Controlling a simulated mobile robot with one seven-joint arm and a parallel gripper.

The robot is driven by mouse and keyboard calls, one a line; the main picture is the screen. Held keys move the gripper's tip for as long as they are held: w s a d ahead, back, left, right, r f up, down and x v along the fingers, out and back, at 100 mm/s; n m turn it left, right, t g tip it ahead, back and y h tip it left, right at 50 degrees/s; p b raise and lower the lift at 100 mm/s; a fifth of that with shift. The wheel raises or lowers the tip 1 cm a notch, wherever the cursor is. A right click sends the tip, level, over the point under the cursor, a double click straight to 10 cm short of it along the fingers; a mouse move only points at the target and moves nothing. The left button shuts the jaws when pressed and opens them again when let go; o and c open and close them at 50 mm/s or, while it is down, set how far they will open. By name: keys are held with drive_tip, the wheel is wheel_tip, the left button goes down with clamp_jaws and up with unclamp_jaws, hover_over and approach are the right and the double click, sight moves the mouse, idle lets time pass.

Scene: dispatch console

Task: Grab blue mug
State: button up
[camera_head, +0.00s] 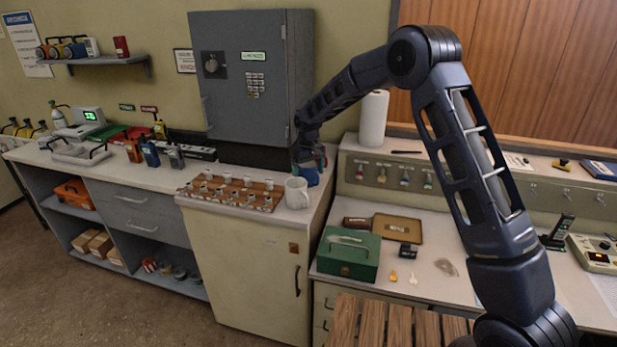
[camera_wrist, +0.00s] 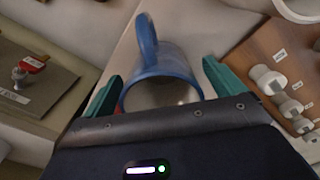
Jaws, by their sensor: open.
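The blue mug (camera_wrist: 166,60) stands between the two green fingers of my gripper (camera_wrist: 160,88) in the wrist view. Its handle points to the top of that picture, and its lower part is hidden by my gripper body. The fingers are apart, one on each side of the mug, with a gap showing at the right side. In the head view my gripper (camera_head: 310,160) reaches down over the counter, and only a little of the blue mug (camera_head: 309,177) shows under it, behind a white mug.
A white mug (camera_head: 297,193) stands close in front of the blue mug. A wooden board (camera_head: 190,190) with several small knobbed pieces lies to the left. A grey cabinet (camera_head: 240,110) rises behind left. A paper roll (camera_head: 373,120) and green cash box (camera_head: 347,254) are to the right.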

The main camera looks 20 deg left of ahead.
drive_tip(key=shift+f, duration=0.35)
drive_tip(key=c, duration=1.2)
drive_tip(key=shift+r, duration=0.15)
